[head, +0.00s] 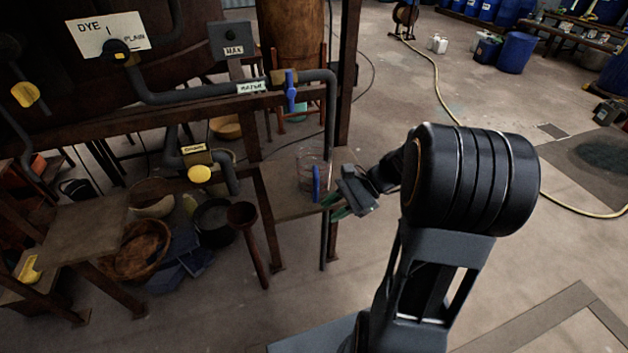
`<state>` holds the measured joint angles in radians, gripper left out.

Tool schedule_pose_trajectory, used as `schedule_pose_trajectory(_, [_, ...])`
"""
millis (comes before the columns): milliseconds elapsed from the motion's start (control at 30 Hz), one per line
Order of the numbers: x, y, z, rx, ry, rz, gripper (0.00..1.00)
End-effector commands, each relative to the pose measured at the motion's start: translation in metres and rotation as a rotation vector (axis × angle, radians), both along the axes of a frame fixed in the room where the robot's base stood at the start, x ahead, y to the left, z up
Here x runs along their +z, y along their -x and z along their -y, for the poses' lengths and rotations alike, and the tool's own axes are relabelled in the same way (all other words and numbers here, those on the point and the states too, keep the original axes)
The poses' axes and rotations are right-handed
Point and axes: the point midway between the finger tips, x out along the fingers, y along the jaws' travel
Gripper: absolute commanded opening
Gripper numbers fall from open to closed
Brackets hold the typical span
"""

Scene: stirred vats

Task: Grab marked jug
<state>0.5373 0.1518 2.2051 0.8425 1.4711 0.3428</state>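A clear jug (309,168) with a blue upright handle (316,184) stands on a small brown shelf under a pipe outlet. Its see-through walls are faint, and I cannot make out a mark on it. My gripper (336,207) is just right of the jug, beside the handle. Its two green fingertips look apart, with a gap between them. I see nothing held, and I cannot tell whether a fingertip touches the handle.
The jug's shelf (279,203) is narrow, with a post (348,70) behind it. A grey pipe (331,112) with a blue valve handle (291,92) comes down above the jug. Floor on the right is open, crossed by a hose (437,85).

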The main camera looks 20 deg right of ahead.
Motion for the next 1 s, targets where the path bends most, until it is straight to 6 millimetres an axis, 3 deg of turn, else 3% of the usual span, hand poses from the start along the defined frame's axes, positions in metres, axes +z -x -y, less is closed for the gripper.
schedule_pose_trajectory(33, [-0.010, -0.010, 0.016, -0.100, -0.111, -0.052, 0.29])
schedule_pose_trajectory(200, [-0.018, -0.036, 0.059, -0.335, -0.414, -0.140, 0.29])
schedule_pose_trajectory(400, [-0.023, -0.049, 0.088, -0.462, -0.599, -0.167, 0.29])
schedule_pose_trajectory(533, [-0.023, -0.058, 0.077, -0.481, -0.631, -0.170, 0.29])
schedule_pose_trajectory(800, [-0.023, -0.078, 0.036, -0.480, -0.631, -0.170, 0.29])
schedule_pose_trajectory(1000, [-0.024, -0.085, 0.021, -0.482, -0.630, -0.168, 0.29])
